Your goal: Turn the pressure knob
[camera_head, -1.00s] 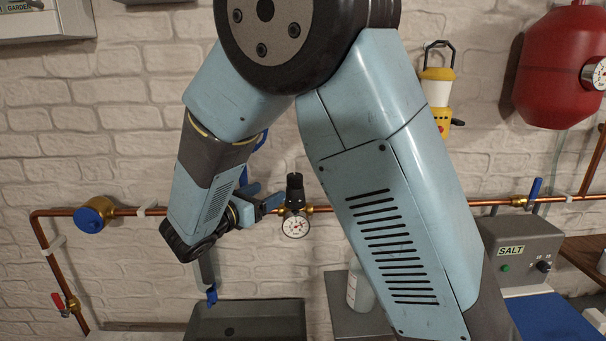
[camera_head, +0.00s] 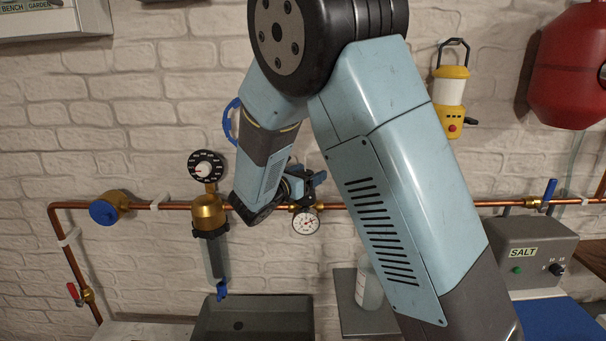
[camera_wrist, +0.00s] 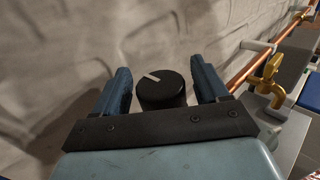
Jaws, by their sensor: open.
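The pressure knob (camera_wrist: 162,88) is a black round cap with a white pointer line, seen close up in the wrist view. My gripper (camera_wrist: 160,82) is open, with one blue finger on each side of the knob. A gap shows between each finger and the knob, so I cannot see contact. In the head view my gripper (camera_head: 305,182) is at the copper pipe, just above the white pressure gauge (camera_head: 306,222). The knob is hidden there behind the gripper.
A brass filter with a black dial (camera_head: 207,166) stands left of my arm. The copper pipe (camera_head: 400,204) runs along the brick wall. A yellow lantern (camera_head: 451,105) hangs at right.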

